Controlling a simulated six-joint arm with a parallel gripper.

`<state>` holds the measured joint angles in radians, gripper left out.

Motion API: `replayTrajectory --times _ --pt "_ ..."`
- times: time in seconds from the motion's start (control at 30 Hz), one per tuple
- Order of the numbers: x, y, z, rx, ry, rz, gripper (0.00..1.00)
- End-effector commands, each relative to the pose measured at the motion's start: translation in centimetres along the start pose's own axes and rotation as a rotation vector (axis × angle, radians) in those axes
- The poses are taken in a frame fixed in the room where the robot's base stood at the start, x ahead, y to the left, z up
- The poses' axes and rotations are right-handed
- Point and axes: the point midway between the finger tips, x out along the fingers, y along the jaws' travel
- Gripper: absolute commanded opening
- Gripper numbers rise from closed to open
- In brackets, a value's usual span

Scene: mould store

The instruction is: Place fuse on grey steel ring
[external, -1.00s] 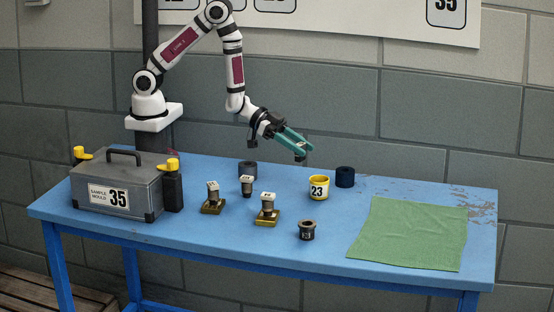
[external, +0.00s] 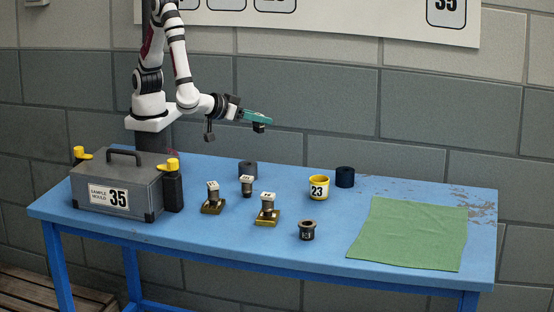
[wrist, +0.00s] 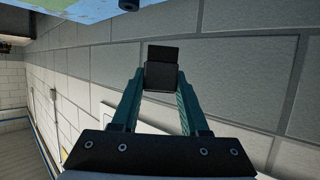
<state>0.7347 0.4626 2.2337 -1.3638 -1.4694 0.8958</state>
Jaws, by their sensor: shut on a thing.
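My gripper (external: 259,122) is shut on a black blocky piece (external: 259,128), which I take to be the fuse. It is held well above the back of the table. In the wrist view the teal fingers of my gripper (wrist: 161,80) press on both sides of the dark piece (wrist: 163,55). The grey steel ring (external: 247,170) appears to be the dark grey cylinder standing at the back middle of the table, below the gripper and slightly to its left. It is partly hidden by a white-topped pin in front. It cannot be made out in the wrist view.
White-topped pins (external: 268,203) stand close in front of the grey ring, two on brass-coloured bases. A yellow ring marked 23 (external: 319,188), a black ring (external: 345,177) and a dark flanged bush (external: 307,230) stand to the right. A grey case (external: 130,170) fills the left; a green cloth (external: 410,235) lies right.

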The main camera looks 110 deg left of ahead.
Motion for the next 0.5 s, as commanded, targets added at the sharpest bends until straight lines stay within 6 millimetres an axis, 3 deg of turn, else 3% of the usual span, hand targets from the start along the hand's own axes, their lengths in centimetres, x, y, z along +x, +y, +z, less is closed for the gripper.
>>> replayTrajectory --times 0.1,0.3,0.37,0.5 --pt "-3.5 -3.1 2.4 -0.05 0.001 -0.129 0.0" --pt "-7.1 -6.5 4.9 -0.106 0.001 -0.257 0.0" --pt "-6.7 -7.0 5.2 -0.111 0.002 -0.272 0.0" --pt "-2.4 -8.3 6.0 -0.111 0.004 -0.283 0.0"
